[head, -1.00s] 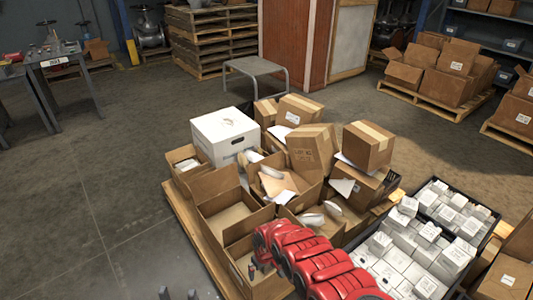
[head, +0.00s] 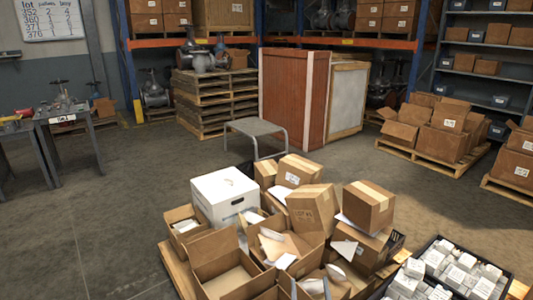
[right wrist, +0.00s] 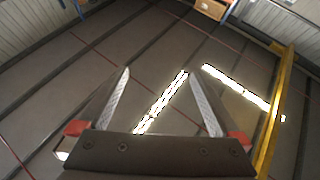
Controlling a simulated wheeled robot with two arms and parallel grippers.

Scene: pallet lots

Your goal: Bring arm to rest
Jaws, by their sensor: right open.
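My right gripper (right wrist: 156,72) is open in the right wrist view, with its two pale fingers spread and nothing between them. It points up toward the ceiling. In the head view only small grey parts that look like its fingertips show low in the middle, in front of the open cartons; the rest of that arm is out of sight. My left gripper is not in view.
A pallet (head: 177,271) heaped with open cartons, a white box (head: 224,195) and papers stands close in front. A black crate of small white boxes (head: 460,273) is at lower right. A grey step table (head: 256,128) stands behind. Floor at left is clear.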

